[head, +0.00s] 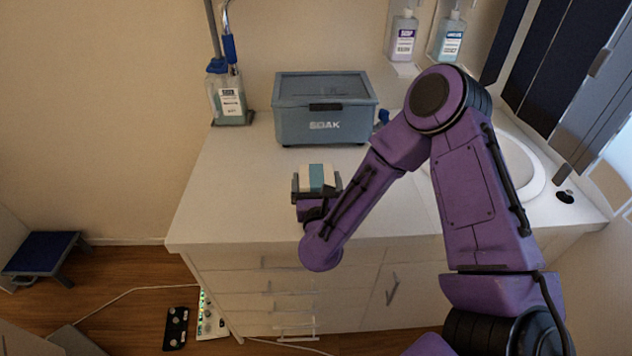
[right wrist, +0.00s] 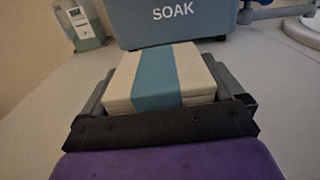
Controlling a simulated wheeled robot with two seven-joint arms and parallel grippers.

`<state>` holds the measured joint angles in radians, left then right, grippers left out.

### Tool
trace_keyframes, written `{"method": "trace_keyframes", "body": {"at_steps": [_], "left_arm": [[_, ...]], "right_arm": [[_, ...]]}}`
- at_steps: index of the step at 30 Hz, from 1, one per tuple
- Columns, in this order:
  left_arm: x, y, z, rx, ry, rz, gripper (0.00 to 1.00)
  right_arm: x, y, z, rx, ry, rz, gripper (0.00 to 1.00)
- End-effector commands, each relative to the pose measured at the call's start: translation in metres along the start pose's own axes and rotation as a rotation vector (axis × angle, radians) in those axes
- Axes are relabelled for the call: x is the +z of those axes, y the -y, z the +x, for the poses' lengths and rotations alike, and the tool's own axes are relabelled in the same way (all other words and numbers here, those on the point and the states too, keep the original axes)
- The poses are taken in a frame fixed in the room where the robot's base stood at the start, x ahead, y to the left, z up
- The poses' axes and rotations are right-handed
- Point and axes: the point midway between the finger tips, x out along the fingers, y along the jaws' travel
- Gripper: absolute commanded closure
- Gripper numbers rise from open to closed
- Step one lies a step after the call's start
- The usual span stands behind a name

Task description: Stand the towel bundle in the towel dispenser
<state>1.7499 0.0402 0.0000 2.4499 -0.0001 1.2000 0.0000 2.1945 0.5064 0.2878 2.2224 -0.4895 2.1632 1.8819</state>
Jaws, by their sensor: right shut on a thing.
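The towel bundle (head: 314,178) is a cream block with a teal band around its middle. My right gripper (head: 316,186) is shut on it, with one finger along each side. In the right wrist view the bundle (right wrist: 158,78) lies flat between the fingers of the gripper (right wrist: 160,95), its far end toward the SOAK box. It is over the front part of the white counter; whether it touches the counter I cannot tell. I cannot make out a towel dispenser in either view. My left gripper is not in view.
The blue-grey SOAK box (head: 325,110) stands behind the bundle on the counter (head: 235,190). A labelled bottle (head: 229,102) is at its left. Two bottles, one labelled SOAP (head: 403,38), are on the wall. A sink (head: 518,165) is at right, partly behind my arm. The counter's left part is clear.

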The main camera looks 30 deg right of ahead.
Motion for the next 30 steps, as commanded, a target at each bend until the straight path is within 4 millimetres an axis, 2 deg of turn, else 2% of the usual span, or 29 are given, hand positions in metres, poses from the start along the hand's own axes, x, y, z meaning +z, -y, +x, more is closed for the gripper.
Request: {"method": "trace_keyframes", "body": {"at_steps": [12, 13, 22, 26, 30], "left_arm": [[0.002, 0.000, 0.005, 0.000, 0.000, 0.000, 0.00], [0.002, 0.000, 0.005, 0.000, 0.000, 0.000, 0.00], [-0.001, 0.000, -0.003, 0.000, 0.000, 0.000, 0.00], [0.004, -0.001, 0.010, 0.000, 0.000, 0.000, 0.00], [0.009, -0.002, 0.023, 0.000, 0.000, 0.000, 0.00]], "right_arm": [[-0.009, -0.001, 0.000, 0.000, 0.002, 0.004, 0.40], [-0.009, -0.001, 0.000, 0.000, 0.001, 0.003, 0.02], [-0.001, -0.001, -0.001, 0.001, 0.002, 0.003, 0.00], [-0.008, -0.002, -0.024, 0.006, 0.001, 0.002, 0.00], [-0.009, -0.002, -0.063, 0.008, 0.001, 0.000, 0.00]]}}
